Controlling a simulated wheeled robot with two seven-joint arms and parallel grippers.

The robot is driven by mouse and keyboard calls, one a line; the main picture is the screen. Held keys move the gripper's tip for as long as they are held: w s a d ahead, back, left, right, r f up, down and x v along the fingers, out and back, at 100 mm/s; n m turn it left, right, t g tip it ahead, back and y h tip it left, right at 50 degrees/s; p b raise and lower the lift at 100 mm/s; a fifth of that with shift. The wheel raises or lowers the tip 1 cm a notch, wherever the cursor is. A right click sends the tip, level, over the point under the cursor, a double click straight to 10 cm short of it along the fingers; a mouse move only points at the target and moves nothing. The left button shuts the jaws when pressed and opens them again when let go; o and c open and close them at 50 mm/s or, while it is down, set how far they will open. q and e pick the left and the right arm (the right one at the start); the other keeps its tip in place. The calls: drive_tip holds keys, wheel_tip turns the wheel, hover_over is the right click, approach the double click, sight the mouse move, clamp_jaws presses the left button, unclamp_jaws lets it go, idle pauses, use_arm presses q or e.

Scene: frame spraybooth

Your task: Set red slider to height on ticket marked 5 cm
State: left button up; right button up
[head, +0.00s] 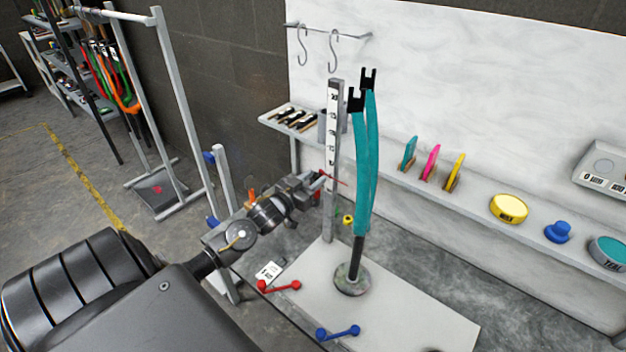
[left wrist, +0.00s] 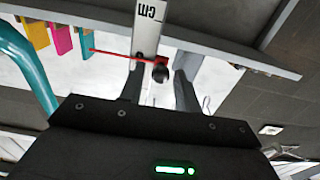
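The upright scale post (head: 331,140) stands on a pale base plate, with a white numbered strip on its face. The red slider (head: 326,177) sits on the post below mid-height, its thin red pointer reaching right. In the left wrist view the red slider (left wrist: 125,55) shows with a black knob (left wrist: 160,73). My left gripper (head: 313,187) is at the slider. Its two fingers (left wrist: 160,90) stand apart, one on each side of the knob, with gaps visible. A small white ticket (head: 269,271) lies near the red handle; its print is too small to read surely. My right gripper is not in view.
A teal frame fork (head: 367,160) stands on a round foot close right of the post. A back shelf (head: 470,193) holds coloured pads and tins. Hooks hang above.

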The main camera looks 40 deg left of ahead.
use_arm(q)
drive_tip(key=shift+o, duration=0.4)
drive_tip(key=shift+s+f, duration=0.1)
drive_tip(key=shift+s, duration=0.2)
drive_tip(key=s+b, duration=0.2)
drive_tip(key=s, duration=0.8)
drive_tip(key=shift+s, duration=0.15)
drive_tip(key=shift+d, duration=0.1)
